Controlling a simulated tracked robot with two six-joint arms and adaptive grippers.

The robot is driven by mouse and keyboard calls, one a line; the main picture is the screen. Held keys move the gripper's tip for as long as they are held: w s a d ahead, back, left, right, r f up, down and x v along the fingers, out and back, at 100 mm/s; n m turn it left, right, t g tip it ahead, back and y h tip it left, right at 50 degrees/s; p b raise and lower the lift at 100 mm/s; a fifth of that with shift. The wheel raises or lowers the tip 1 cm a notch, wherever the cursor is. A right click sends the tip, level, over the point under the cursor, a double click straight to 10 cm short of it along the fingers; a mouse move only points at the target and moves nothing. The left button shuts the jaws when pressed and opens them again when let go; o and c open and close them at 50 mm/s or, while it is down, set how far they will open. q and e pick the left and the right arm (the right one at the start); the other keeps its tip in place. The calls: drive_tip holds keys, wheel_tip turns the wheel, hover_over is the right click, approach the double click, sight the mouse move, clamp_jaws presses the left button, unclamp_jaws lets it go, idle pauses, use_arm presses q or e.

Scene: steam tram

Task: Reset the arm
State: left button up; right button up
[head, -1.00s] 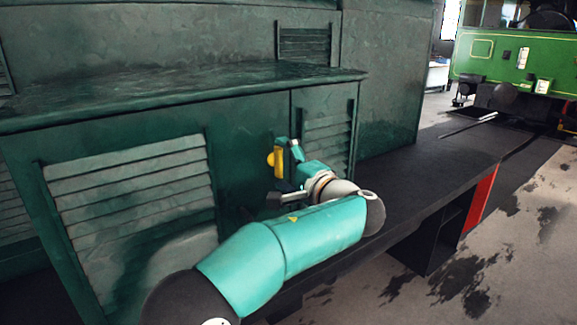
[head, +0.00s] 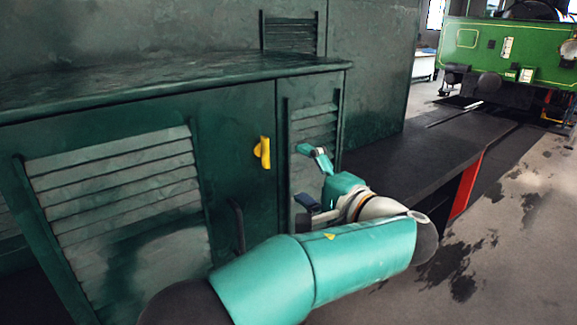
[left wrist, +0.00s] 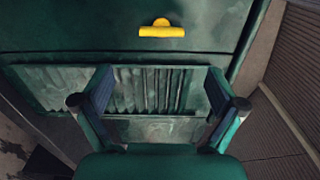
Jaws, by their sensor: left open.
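My left arm reaches in from the bottom of the head view. Its gripper (head: 307,185) is open and empty, with its two fingers spread apart. It is in front of the green cabinet side, right of a small yellow handle (head: 264,152), with a gap between them. In the left wrist view the open fingers (left wrist: 159,90) frame a louvred panel, with nothing between them. The yellow handle (left wrist: 162,30) shows beyond the fingertips. My right gripper is not in view.
The dark green tram body (head: 230,130) has louvred panels (head: 115,185) and a ledge on top. A dark curved bar (head: 237,225) is beside the arm. A black running board (head: 400,150) extends right. A green locomotive (head: 510,50) stands behind; stained floor on the right is open.

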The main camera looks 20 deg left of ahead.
use_arm(q)
drive_tip(key=shift+s+d, duration=0.35)
drive_tip(key=shift+d, duration=0.1)
